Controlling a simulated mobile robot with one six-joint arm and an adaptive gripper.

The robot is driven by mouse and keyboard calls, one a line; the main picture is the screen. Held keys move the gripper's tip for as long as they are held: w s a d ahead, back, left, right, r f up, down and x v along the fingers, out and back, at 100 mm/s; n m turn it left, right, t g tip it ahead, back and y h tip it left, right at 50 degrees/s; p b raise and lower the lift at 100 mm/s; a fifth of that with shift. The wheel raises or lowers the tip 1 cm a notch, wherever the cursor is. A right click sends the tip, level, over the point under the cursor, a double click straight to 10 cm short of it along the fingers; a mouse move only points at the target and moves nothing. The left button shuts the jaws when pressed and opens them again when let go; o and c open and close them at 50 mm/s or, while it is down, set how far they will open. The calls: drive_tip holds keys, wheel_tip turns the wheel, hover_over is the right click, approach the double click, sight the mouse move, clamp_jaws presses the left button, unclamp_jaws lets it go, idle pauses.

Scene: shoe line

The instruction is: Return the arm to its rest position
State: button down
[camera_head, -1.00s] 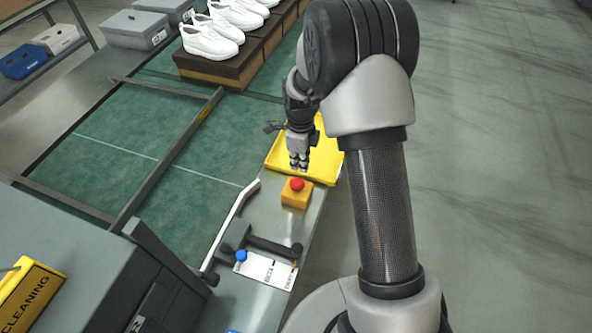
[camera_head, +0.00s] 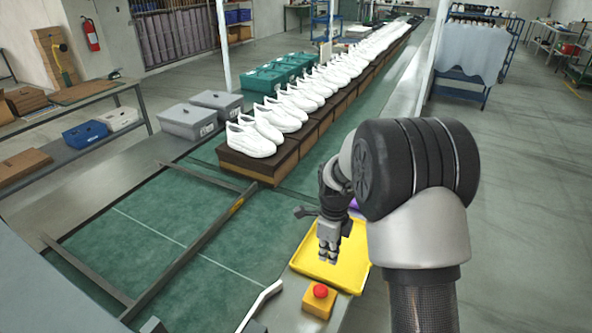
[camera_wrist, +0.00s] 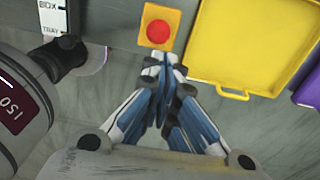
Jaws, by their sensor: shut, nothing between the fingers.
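My gripper (camera_head: 329,256) is shut and empty. In the head view it hangs with its fingers down in front of the yellow tray (camera_head: 340,277), and my arm hides part of that tray. In the wrist view my gripper (camera_wrist: 166,66) has its fingertips together, just below the red button on its yellow box (camera_wrist: 159,31) in the picture. Whether the tips touch the box cannot be told there. In the head view the box (camera_head: 318,300) stands clear of the fingers, near the front edge of the tray.
A long row of white shoes (camera_head: 252,138) stands on brown blocks along the green conveyor (camera_head: 150,225). Grey bins (camera_head: 187,121) stand left of it. A purple thing (camera_head: 354,203) is partly hidden behind my arm. The floor on the right (camera_head: 530,220) is clear.

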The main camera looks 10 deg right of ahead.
drive_tip(key=s+a+r+n+t, duration=0.1)
drive_tip(key=s+r+n, duration=0.5)
drive_tip(key=r, duration=0.3)
drive_tip(key=s+a+r+n+t, duration=0.1)
drive_tip(key=s+r+n, duration=0.5)
drive_tip(key=r, duration=0.3)
drive_tip(key=s+a+r+n+t, duration=0.1)
drive_tip(key=s+r+n+t, duration=0.1)
drive_tip(key=s+n, duration=1.1)
drive_tip(key=s+r, duration=0.1)
drive_tip(key=s, duration=0.2)
drive_tip(key=shift+a+t, duration=0.15)
drive_tip(key=shift+t, duration=0.25)
drive_tip(key=shift+s+a, duration=0.1)
drive_tip(key=shift+a, duration=0.05)
